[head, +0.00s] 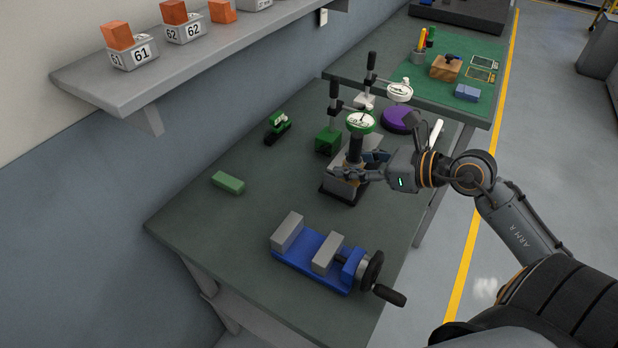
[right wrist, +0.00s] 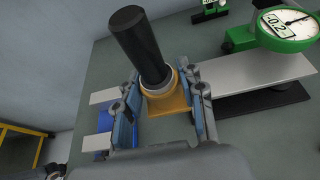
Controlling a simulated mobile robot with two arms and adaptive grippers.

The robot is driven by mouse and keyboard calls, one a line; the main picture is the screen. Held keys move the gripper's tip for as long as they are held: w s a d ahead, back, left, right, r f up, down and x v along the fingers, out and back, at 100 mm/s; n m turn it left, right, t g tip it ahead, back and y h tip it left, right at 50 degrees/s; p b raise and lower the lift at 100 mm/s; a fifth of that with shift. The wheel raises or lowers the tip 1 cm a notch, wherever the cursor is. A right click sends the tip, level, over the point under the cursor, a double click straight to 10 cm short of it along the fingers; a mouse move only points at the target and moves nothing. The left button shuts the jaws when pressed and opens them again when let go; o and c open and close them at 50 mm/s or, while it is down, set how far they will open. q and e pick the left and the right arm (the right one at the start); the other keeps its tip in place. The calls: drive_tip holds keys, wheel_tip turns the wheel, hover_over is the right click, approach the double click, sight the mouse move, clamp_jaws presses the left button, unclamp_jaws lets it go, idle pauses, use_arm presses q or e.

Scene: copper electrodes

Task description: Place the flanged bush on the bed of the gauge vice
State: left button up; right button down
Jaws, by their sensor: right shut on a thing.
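My right gripper (head: 357,166) is shut on a piece with a tall black cylinder (right wrist: 142,45), a pale collar and a square orange base (right wrist: 168,102). In the right wrist view its fingers stand on either side of the base. I cannot tell for certain that this piece is the flanged bush. The blue vice with two grey jaws (head: 301,252) lies on the bench, nearer than the gripper. Its bed between the jaws is bare. In the right wrist view the vice (right wrist: 103,127) is partly hidden by a finger. My left gripper is not in view.
A dial gauge (head: 361,122) with a green rim stands close behind the gripper, over a grey block on a dark base (head: 338,193). A green block (head: 228,182) lies at the left. The vice's crank handle (head: 389,295) sticks out to the right. Bench between is clear.

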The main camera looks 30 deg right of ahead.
drive_tip(key=a+r+p+x, duration=0.1)
drive_tip(key=p+x, duration=0.1)
drive_tip(key=x, duration=0.3)
hover_over(301, 202)
drive_tip(key=f, duration=0.3)
drive_tip(key=d+f, duration=0.1)
drive_tip(key=f, duration=0.1)
drive_tip(key=shift+s+f, duration=0.35)
drive_tip(key=shift+s, duration=0.05)
drive_tip(key=shift+w+a+f, duration=0.25)
drive_tip(key=shift+w+f, duration=0.05)
drive_tip(key=shift+f, duration=0.2)
drive_tip(key=f, duration=0.3)
drive_tip(key=shift+w+a+p, duration=0.25)
drive_tip(key=shift+p, duration=0.1)
drive_tip(key=shift+f, duration=0.45)
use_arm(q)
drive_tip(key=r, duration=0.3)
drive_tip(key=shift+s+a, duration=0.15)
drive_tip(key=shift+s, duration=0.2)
use_arm(e)
drive_tip(key=c, duration=1.3)
unclamp_jaws()
drive_tip(key=shift+f, duration=0.3)
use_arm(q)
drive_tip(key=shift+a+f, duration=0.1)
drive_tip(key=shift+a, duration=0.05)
use_arm(e)
drive_tip(key=o, duration=0.5)
drive_tip(key=shift+s+r, duration=0.1)
